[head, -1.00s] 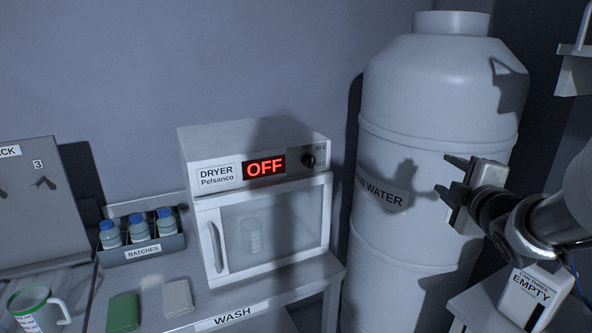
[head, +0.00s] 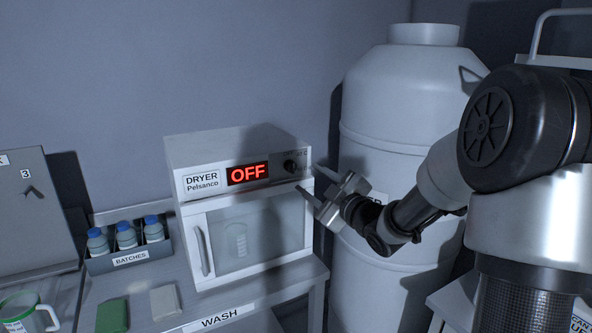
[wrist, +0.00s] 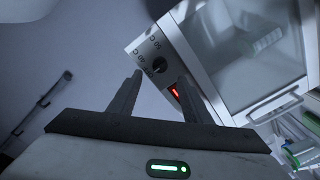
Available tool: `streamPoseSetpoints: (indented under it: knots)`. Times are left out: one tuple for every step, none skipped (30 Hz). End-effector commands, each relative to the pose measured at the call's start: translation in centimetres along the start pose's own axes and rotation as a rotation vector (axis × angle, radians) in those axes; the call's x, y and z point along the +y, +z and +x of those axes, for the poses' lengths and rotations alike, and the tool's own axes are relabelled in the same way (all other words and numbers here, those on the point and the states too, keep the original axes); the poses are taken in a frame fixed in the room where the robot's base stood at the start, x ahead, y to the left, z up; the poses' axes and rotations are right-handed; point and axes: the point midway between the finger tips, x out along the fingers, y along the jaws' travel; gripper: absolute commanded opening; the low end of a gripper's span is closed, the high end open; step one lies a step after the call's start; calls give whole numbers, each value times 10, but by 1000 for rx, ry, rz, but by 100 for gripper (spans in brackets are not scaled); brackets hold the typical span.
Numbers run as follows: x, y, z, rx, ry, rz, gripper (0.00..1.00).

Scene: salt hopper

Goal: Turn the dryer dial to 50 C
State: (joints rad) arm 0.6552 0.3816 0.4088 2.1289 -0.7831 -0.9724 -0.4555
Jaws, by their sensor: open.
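The dryer (head: 240,139) is a white box on the bench, and its red display (head: 247,173) reads OFF. Its black dial (head: 291,166) is at the right end of the front panel. My gripper (head: 309,181) is open and empty, just right of and a little below the dial in the head view. In the wrist view the two fingers (wrist: 160,76) point toward the panel. I cannot tell that they touch it.
The dryer door (head: 250,235) is shut, with a beaker (head: 235,239) behind its glass. A batches tray (head: 130,260) with blue-capped bottles stands left. A green block (head: 112,316) and a pale block (head: 165,301) lie in front. A large white water tank (head: 385,150) stands right, behind my arm.

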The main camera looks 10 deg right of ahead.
Motion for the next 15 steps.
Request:
streamPoseSetpoints:
  knots:
    - [0, -1, 12, 2, -1, 3, 45]
    - [0, 0, 18, 1, -1, 4, 45]
    - [0, -1, 27, 1, -1, 2, 45]
    - [0, -1, 33, 1, -2, 2, 45]
    - [0, -1, 39, 2, -1, 2, 45]
    - [0, 0, 46, 0, -1, 3, 45]
    - [0, 0, 51, 0, -1, 2, 45]
    - [0, -1, 56, 1, 0, 1, 45]
    - [0, 0, 62, 0, -1, 1, 45]
    - [0, 0, 65, 0, -1, 0, 45]
    - [0, 0, 69, 0, 0, 0, 45]
    - [0, 0, 72, -1, 0, 1, 45]
    - [0, 0, 75, -1, 0, 1, 45]
    - [0, 0, 77, -1, 1, 1, 45]
    - [0, 0, 79, -2, 0, 0, 45]
